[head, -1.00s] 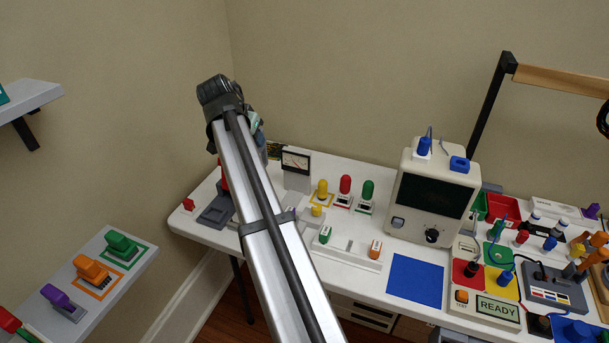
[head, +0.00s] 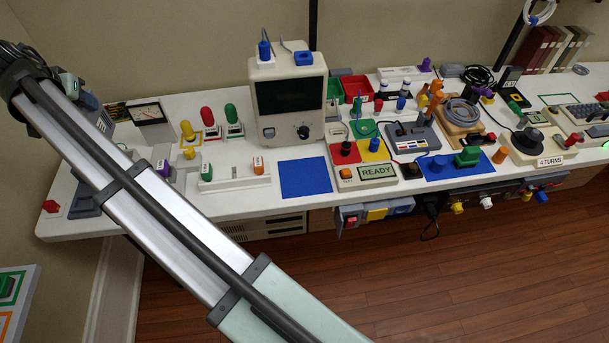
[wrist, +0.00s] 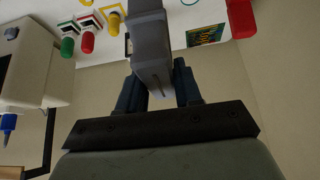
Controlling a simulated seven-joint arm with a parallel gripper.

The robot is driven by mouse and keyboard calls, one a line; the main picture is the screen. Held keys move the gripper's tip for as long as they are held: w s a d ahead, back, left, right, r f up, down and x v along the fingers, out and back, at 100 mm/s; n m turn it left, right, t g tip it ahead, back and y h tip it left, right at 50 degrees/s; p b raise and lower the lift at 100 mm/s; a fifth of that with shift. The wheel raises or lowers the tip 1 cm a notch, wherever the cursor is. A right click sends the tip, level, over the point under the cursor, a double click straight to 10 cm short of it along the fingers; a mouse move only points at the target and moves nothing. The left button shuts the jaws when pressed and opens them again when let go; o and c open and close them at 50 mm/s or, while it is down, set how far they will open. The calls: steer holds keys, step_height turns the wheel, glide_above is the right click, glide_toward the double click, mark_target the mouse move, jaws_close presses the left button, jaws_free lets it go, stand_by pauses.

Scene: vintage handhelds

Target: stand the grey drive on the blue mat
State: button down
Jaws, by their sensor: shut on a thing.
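The grey drive (wrist: 150,45) is a slab-like grey block seen in the wrist view, held between the dark blue fingers of my gripper (wrist: 158,88). Its far end runs out of the top of that picture. The blue mat (head: 305,178) is a flat, bare square on the white table, in front of the beige monitor and well to the right of my gripper.
The beige monitor (head: 288,95) stands behind the mat. A white strip with coloured switches (head: 233,180) lies left of it, and the READY console (head: 365,170) right of it. Red and green capped posts and the meter (head: 148,113) stand at the back left.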

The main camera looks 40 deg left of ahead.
steer(key=w+d+f+m+h, duration=0.1)
steer(key=w+d+f, duration=0.1)
steer(key=w+d, duration=0.65)
steer(key=w+d+f+m, duration=0.1)
steer(key=w+d+f, duration=0.2)
steer(key=w+d, duration=0.55)
steer(key=w+d+f+m+t+h, duration=0.1)
steer(key=w+d+f, duration=0.2)
steer(key=w+d, duration=0.65)
steer(key=w+d+f+m, duration=0.1)
steer(key=w+d+f, duration=0.35)
steer(key=d, duration=0.75)
step_height(320, 180, down, 8)
steer(key=w, duration=0.1)
steer(key=shift+w+r, duration=0.25)
steer(key=shift+w, duration=0.1)
steer(key=shift+f, duration=0.15)
steer(key=c, duration=0.8)
jaws_free()
steer(key=v, duration=1.2)
steer(key=shift+s+a, duration=0.15)
